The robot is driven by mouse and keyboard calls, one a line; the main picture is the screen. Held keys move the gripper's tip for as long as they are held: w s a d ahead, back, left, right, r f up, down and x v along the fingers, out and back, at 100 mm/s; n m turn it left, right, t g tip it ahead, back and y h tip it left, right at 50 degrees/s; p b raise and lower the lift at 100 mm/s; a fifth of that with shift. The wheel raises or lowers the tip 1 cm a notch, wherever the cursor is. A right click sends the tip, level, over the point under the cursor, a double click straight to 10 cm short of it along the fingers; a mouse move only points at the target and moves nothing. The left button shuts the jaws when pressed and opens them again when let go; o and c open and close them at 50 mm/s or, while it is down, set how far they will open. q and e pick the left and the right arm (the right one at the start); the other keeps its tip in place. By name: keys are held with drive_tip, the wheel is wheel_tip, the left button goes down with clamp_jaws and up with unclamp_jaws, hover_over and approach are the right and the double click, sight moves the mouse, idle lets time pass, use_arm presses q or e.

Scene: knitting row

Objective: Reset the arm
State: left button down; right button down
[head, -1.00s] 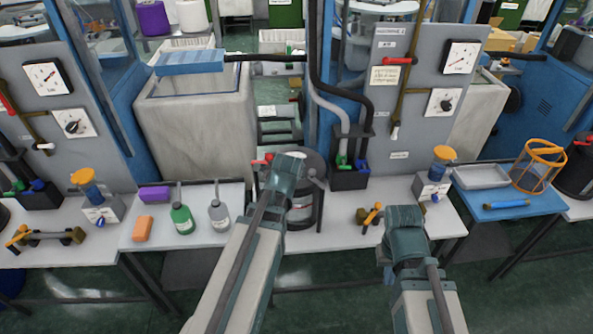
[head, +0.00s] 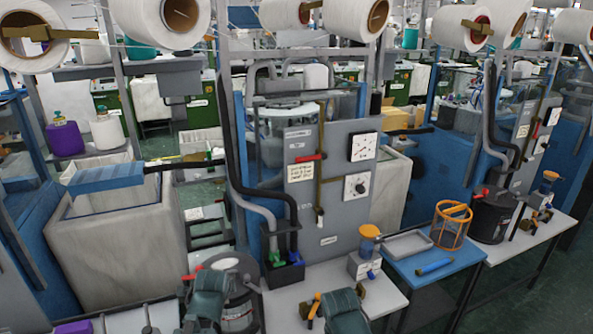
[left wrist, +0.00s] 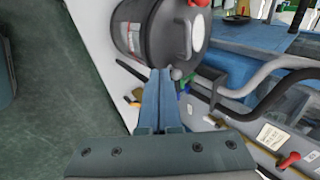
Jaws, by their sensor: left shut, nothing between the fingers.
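My left gripper (left wrist: 160,100) shows in the left wrist view, its two blue-grey fingers pressed together with nothing between them. Past the fingertips stands a dark round canister (left wrist: 160,30) with a pale lid disc and a red part; I cannot tell whether the fingers touch it. In the head view, teal parts of my two arms show at the bottom edge, the left one in front of the dark canister (head: 238,310) and the right one over the white table (head: 290,298). Neither gripper's fingers can be made out in the head view.
A blue table (head: 430,262) at the right holds a grey tray (head: 408,246) and an orange wire basket (head: 450,225). A grey machine panel (head: 335,215) with dials rises behind the white table. White yarn cones (head: 325,15) hang overhead. Green floor (head: 540,285) is open at the lower right.

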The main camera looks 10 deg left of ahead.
use_arm(q)
drive_tip(key=s+d+f+n+g, duration=0.2)
drive_tip(key=s+d+n, duration=0.3)
drive_tip(key=s+d, duration=0.3)
drive_tip(key=s+d+f+n+g, duration=0.3)
drive_tip(key=s+d, duration=0.4)
drive_tip(key=d, duration=0.6)
drive_tip(key=n+g, duration=0.1)
drive_tip(key=g, duration=0.1)
drive_tip(key=shift+s+d+n+g+h, duration=0.15)
drive_tip(key=shift+s+n+g+h, duration=0.15)
drive_tip(key=shift+s+n+h, duration=0.1)
